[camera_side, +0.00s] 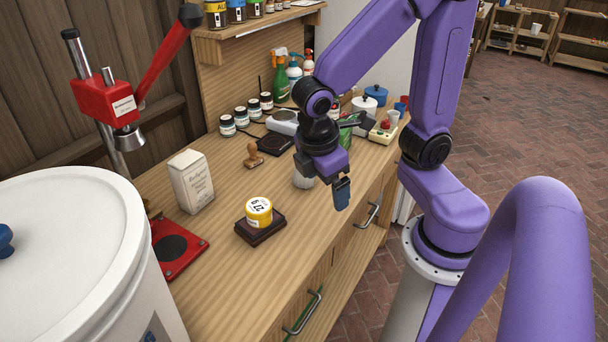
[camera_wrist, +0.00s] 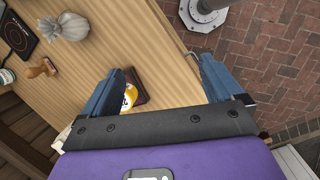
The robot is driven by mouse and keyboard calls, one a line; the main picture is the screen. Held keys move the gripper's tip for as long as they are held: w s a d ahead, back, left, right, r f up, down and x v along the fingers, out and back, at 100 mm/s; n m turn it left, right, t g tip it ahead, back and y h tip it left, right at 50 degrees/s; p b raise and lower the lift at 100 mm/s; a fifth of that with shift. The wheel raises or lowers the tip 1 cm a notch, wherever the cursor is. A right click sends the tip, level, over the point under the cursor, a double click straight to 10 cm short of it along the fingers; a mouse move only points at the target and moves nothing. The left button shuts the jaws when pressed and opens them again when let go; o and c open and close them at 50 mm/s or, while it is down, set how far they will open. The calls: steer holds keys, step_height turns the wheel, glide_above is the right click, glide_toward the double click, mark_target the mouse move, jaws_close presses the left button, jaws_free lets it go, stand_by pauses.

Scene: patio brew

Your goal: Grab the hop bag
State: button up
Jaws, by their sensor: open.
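The hop bag (camera_wrist: 65,27) is a small grey tied sack standing on the wooden bench, at the upper left of the wrist view. In the side view the hop bag (camera_side: 302,181) shows as a pale lump partly hidden behind my gripper. My gripper (camera_side: 342,192) hangs above the bench near its front edge. In the wrist view my gripper (camera_wrist: 160,80) has its two blue fingers wide apart with nothing held between them. The bag lies outside the fingers, to the left of them, and is not touched.
A yellow tin (camera_side: 259,212) sits on a dark block (camera_side: 268,229). A white carton (camera_side: 191,181), wooden stamp (camera_side: 254,156), black pad (camera_side: 274,145) and red press (camera_side: 108,101) stand nearby. A large white lidded vessel (camera_side: 75,250) fills the left. Bare bench surrounds the tin.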

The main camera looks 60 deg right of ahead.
steer(key=w+d+f+g+h, duration=0.1)
steer(key=w+d+f+h, duration=0.15)
steer(key=w, duration=0.35)
steer(key=w+d+f+g+h, duration=0.1)
steer(key=w+d+h, duration=0.25)
steer(key=w, duration=0.25)
steer(key=n+g+h, duration=0.1)
steer(key=g+h, duration=0.2)
steer(key=h, duration=0.1)
glide_above(295, 176)
steer(key=a, duration=0.2)
step_height(295, 176, down, 5)
steer(key=shift+w+d+f, duration=0.1)
steer(key=shift+w+f, duration=0.05)
steer(key=shift+f, duration=1.45)
steer(key=shift+w+f, duration=0.15)
steer(key=shift+f, duration=1.4)
steer(key=shift+y, duration=0.3)
steer(key=x, duration=0.5)
steer(key=shift+c, duration=0.2)
steer(key=c, duration=1)
